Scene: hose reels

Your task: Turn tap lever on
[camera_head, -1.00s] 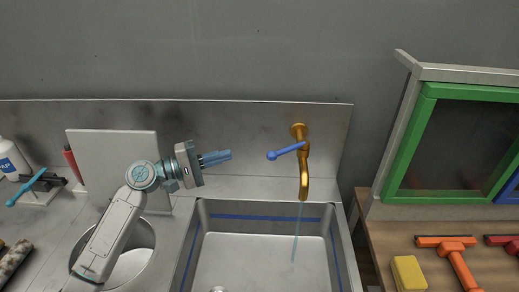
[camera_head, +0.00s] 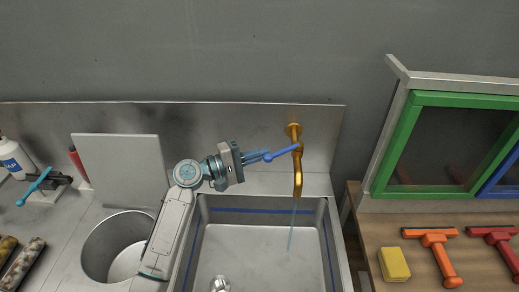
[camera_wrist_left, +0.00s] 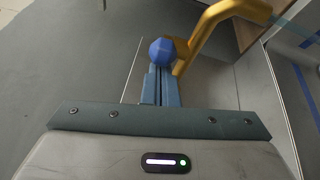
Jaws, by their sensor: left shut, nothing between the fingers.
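The brass tap (camera_head: 297,165) is fixed to the splashback over the steel sink (camera_head: 208,240). Its blue tap lever (camera_head: 282,152) sticks out to the left and ends in a ball. A thin stream of water runs from the spout into the sink. My left gripper (camera_head: 260,157) is shut and empty, its fingertips at the lever's ball end; I cannot tell whether they touch. In the left wrist view the blue ball (camera_wrist_left: 162,51) of the lever sits right at the tips of the shut fingers, with the brass tap (camera_wrist_left: 212,28) behind it. My right gripper is not in view.
A round bin opening (camera_head: 118,235) is in the counter left of the sink. A grey board (camera_head: 122,165) leans against the splashback. A green-framed window (camera_head: 395,150), a yellow sponge (camera_head: 394,264) and squeegees (camera_head: 438,250) are on the right.

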